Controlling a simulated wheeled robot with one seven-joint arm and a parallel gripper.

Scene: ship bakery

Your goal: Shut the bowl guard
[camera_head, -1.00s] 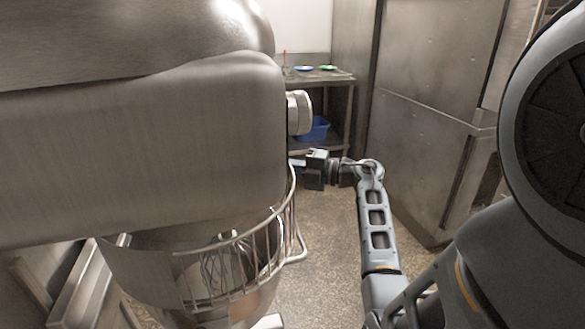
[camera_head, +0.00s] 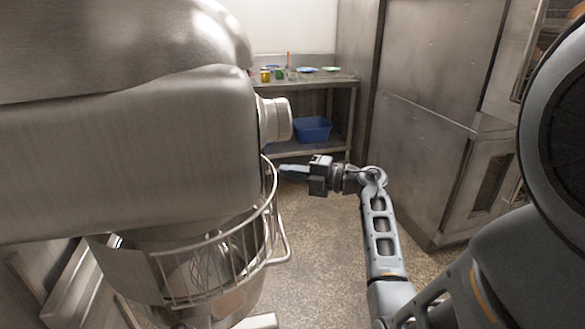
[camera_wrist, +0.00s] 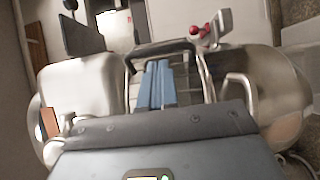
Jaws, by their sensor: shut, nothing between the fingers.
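The bowl guard (camera_head: 213,247) is a wire cage around the front of the mixer bowl (camera_head: 215,296), under the large steel mixer head (camera_head: 130,150). A whisk (camera_head: 205,268) shows through its bars. A bent tube handle (camera_head: 284,246) sticks out from the guard's right side. My gripper (camera_head: 284,172) is shut and empty. In the head view it is right of the mixer, beside the guard's upper rear end; whether it touches cannot be told. In the wrist view my blue fingers (camera_wrist: 156,84) are together and point at the mixer, with bent metal tubing (camera_wrist: 240,88) to their right.
A steel shelf table (camera_head: 330,82) with small dishes and jars stands at the back, with a blue tub (camera_head: 312,129) on its lower shelf. Tall steel cabinets (camera_head: 430,110) line the right. The speckled floor (camera_head: 320,240) between them is clear.

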